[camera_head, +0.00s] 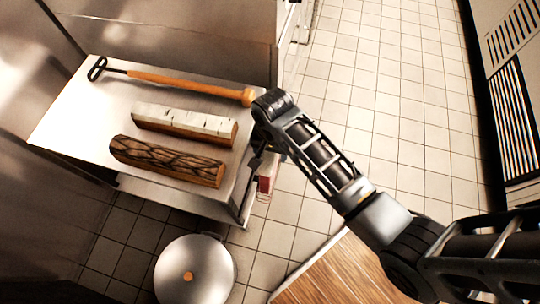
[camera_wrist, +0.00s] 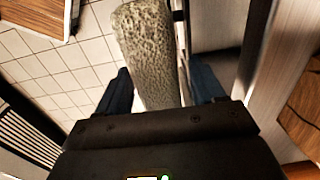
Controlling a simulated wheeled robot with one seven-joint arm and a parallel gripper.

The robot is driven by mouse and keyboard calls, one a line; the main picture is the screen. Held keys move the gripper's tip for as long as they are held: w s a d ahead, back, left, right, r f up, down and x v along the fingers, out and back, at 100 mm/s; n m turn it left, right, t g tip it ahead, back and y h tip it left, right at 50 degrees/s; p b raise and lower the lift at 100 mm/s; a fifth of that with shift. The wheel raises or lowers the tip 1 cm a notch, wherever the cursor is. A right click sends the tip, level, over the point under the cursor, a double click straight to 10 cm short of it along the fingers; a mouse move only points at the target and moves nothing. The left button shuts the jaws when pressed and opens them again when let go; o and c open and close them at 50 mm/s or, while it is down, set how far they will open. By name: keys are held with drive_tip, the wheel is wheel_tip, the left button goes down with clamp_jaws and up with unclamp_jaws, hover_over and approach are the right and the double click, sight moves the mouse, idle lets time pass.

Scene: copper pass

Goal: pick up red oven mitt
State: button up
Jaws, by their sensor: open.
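A small red patch (camera_head: 265,184), likely part of the red oven mitt, shows beside the right end of the metal table (camera_head: 75,120), just below my gripper (camera_head: 259,155). The rest of it is hidden by the arm and table. In the wrist view my gripper (camera_wrist: 164,75) is open, with dark blue fingers spread apart. A long, rounded, speckled grey-beige thing (camera_wrist: 147,50) lies between the fingers. I cannot tell whether it is another face of the mitt, nor whether the fingers touch it.
On the table lie a wooden-handled tool (camera_head: 185,86), a pale birch log (camera_head: 185,121) and a dark-barked log (camera_head: 165,160). A round metal lid or pot (camera_head: 195,270) stands below. A wooden surface (camera_head: 345,275) is at the bottom. Tiled floor (camera_head: 400,90) is free to the right.

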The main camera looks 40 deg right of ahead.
drive_tip(key=shift+c, duration=0.4)
clamp_jaws()
drive_tip(key=shift+r, duration=0.1)
